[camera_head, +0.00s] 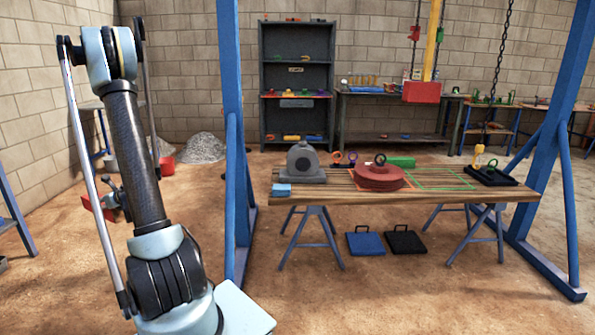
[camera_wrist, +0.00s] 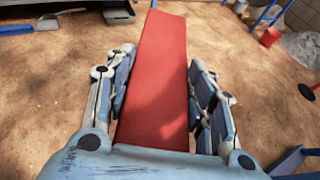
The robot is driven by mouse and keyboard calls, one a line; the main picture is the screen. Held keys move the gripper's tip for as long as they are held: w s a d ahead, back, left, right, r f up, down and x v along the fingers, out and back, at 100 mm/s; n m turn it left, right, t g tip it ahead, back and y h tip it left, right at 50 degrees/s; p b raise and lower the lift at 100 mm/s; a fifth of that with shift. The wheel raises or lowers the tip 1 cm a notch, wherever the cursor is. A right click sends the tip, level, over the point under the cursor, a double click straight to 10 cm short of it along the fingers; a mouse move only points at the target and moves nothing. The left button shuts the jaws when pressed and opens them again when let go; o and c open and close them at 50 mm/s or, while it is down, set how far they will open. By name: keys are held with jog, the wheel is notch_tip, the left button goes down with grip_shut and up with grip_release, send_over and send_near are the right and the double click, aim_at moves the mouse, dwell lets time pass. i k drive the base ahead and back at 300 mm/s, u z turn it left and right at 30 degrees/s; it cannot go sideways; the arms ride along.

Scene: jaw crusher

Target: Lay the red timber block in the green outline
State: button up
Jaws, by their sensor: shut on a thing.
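The red timber block (camera_wrist: 162,40) fills the middle of the wrist view, a long bar pointing away from the camera. My gripper (camera_wrist: 163,88) has its fingers on both sides of the block and is shut on it. In the head view my gripper (camera_head: 110,186) is at the left, well away from the table, with the red block (camera_head: 98,208) below it over the dirt floor. The green outline (camera_head: 445,188) is on the right part of the wooden table top; its inside looks bare.
The wooden table (camera_head: 340,193) also carries a red round stack (camera_head: 378,178), a grey machine part (camera_head: 305,165), a light-blue block (camera_head: 282,190), a green block (camera_head: 401,162) and a black pad (camera_head: 490,176). A blue post (camera_head: 234,120) stands between my arm and the table.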

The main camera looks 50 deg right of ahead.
aim_at(447, 177)
jog(key=z, duration=0.85)
jog(key=i, duration=0.1)
jog(key=z, duration=2.45)
jog(key=i, duration=1.65)
jog(key=u, duration=0.05)
